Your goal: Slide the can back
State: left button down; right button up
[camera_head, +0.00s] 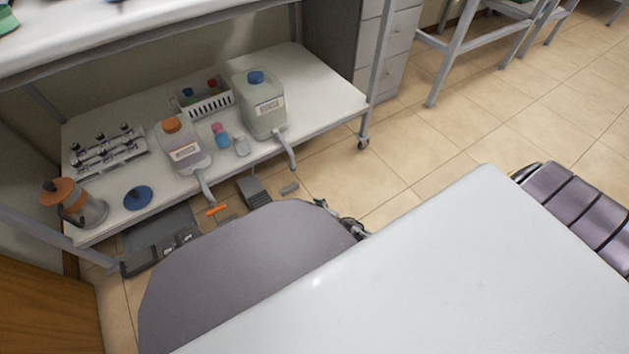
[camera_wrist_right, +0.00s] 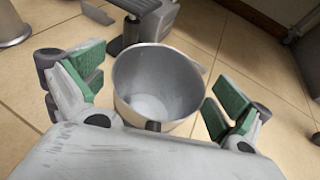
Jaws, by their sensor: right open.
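In the right wrist view a round metal can (camera_wrist_right: 160,62), open at the top, stands on the tiled floor. It looks empty, with a small lip on the right of its rim. My right gripper (camera_wrist_right: 157,96) is open, with one green-padded finger on each side of the can and gaps at both sides. In the head view only small parts of my right gripper (camera_head: 337,215) show past a large grey rounded shape. I cannot make out the can there. My left gripper is not in view.
A low white shelf (camera_head: 325,92) holds a blue-capped canister (camera_head: 262,112), an orange-capped canister (camera_head: 184,148), a white basket (camera_head: 211,107) and an orange-lidded jar (camera_head: 75,203). A wide white surface (camera_head: 450,270) fills the lower right. Open floor (camera_head: 420,135) lies right of the shelf.

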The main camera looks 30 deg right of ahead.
jog(key=shift+s, duration=0.1)
jog(key=v, duration=1.1)
jog(key=shift+s+r, duration=0.3)
dwell(0.3)
jog(key=shift+d, duration=0.15)
dwell(0.5)
